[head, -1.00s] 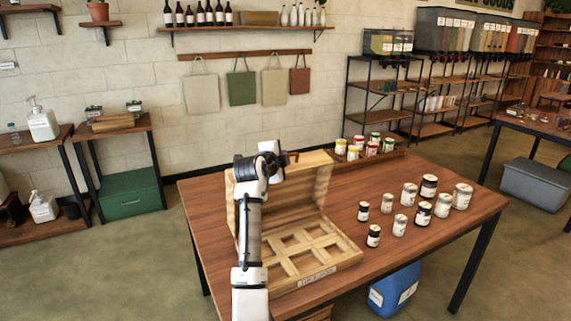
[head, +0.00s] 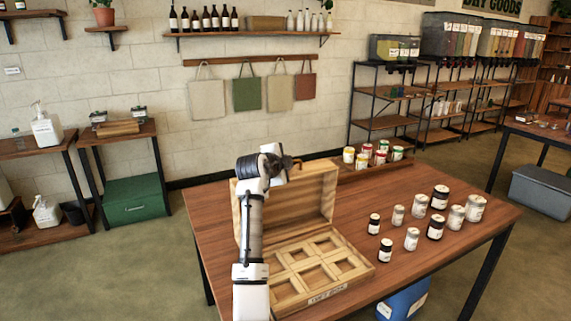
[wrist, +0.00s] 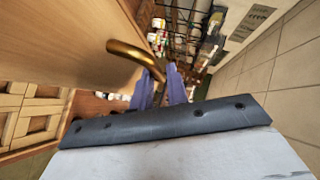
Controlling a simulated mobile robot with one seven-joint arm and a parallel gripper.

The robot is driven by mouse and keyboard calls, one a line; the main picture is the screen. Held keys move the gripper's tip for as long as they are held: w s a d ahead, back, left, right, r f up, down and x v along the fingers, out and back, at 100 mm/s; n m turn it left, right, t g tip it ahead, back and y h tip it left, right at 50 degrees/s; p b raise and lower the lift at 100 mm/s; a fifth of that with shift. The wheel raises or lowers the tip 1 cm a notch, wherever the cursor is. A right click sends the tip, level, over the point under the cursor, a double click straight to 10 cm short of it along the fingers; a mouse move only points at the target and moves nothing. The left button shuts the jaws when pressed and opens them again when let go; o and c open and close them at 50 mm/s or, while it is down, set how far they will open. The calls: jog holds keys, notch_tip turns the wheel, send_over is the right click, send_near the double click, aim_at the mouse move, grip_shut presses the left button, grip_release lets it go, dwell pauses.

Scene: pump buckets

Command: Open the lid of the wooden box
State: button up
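The wooden box (head: 322,290) stands on the near left of the brown table. Its inside has several square compartments, and they look empty. Its lid (head: 310,192) stands up at the back, well open; its wooden face fills the upper left of the wrist view (wrist: 50,45). A curved brass handle (wrist: 130,50) sticks out from the lid. My gripper (head: 288,160) is at the upper left of the lid. In the wrist view its purple fingers (wrist: 162,80) are close together, with the handle's end between them. My arm hides the lid's left part.
Several jars (head: 436,228) stand on the table right of the box. Several cans (head: 365,160) stand in a tray behind the lid. A blue container (head: 405,300) is under the table. Bare tabletop lies between box and jars.

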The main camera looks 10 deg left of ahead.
jog(key=o, duration=0.3)
jog(key=shift+r, duration=0.15)
jog(key=shift+o, duration=0.2)
jog(key=b+v, duration=0.4)
jog(key=v, duration=0.9)
jog(key=shift+s+b, duration=0.3)
jog(key=shift+s, duration=0.1)
jog(key=shift+r, duration=0.15)
